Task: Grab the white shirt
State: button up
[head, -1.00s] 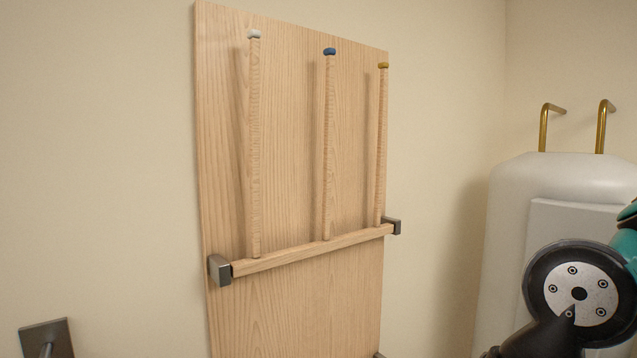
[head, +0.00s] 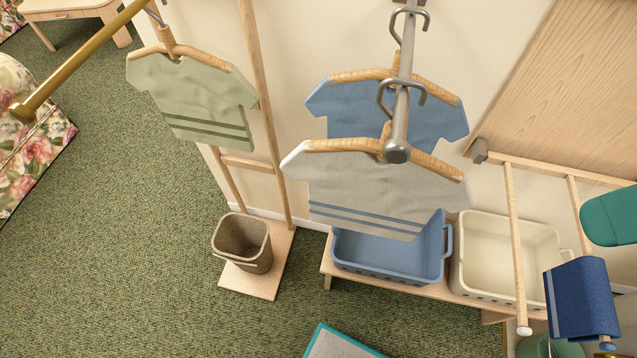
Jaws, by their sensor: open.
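The white shirt (head: 372,188) is pale grey-white with blue stripes near its hem. It hangs on a wooden hanger (head: 345,146) hooked over a grey metal rod (head: 399,125) that points toward the camera. A blue shirt (head: 350,110) hangs behind it on the same rod, partly covered by the white one. The rod's rounded end shows in front of the white shirt's hanger. My gripper is out of the picture.
A green shirt (head: 195,100) hangs at left near a brass rail (head: 80,57). Below are a blue basket (head: 392,268), a cream basket (head: 505,250) and a brown bin (head: 242,245). Green carpet is open at left.

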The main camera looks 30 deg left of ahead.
aim_at(352, 186)
jog(key=u, duration=0.9)
jog(key=k, duration=0.5)
jog(key=z, duration=3.15)
jog(key=k, duration=1.7)
jog(key=u, duration=1.55)
jog(key=i, duration=1.05)
